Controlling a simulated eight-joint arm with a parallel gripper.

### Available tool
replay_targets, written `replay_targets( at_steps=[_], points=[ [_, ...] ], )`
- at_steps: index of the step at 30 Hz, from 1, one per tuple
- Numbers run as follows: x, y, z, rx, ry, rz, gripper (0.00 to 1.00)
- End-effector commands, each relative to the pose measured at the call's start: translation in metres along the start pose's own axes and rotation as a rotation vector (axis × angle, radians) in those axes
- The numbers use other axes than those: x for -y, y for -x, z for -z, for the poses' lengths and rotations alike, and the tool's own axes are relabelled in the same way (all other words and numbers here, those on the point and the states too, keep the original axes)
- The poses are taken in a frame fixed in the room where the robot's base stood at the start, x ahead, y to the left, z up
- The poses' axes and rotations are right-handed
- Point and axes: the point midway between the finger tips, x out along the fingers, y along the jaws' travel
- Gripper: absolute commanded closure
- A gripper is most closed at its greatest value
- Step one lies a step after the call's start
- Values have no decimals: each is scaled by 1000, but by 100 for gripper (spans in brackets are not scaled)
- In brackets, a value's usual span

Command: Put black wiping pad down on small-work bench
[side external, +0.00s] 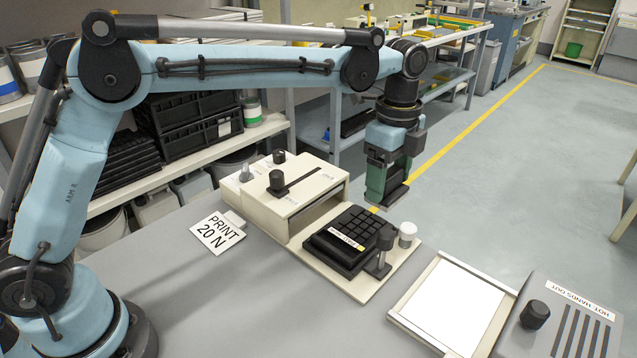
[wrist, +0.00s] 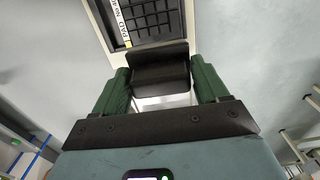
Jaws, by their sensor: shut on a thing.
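My gripper (side external: 388,188) points down, its green fingers shut on the black wiping pad. In the wrist view the pad (wrist: 161,72) is a dark block between the fingertips (wrist: 161,82). In the side view the gripper hangs behind the keypad fixture, near the far edge of the small-work bench (side external: 165,265). The bench top is grey.
A white tray (side external: 455,305) and a grey hot unit (side external: 565,325) are at right.

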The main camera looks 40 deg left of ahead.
Motion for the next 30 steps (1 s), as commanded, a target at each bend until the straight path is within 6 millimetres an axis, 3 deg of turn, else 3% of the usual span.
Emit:
replay_targets(
  at_steps=[5,9,15,21,24,30],
  points=[
    [-43,6,40,0,-65,-1,69],
    [-98,9,75,0,-137,-1,69],
    [-183,6,104,0,-236,-1,69],
    [-257,-4,110,-1,-323,-1,69],
    [-282,-9,108,-1,-352,-1,69],
    [-303,-16,103,-1,-379,-1,69]
  ],
)
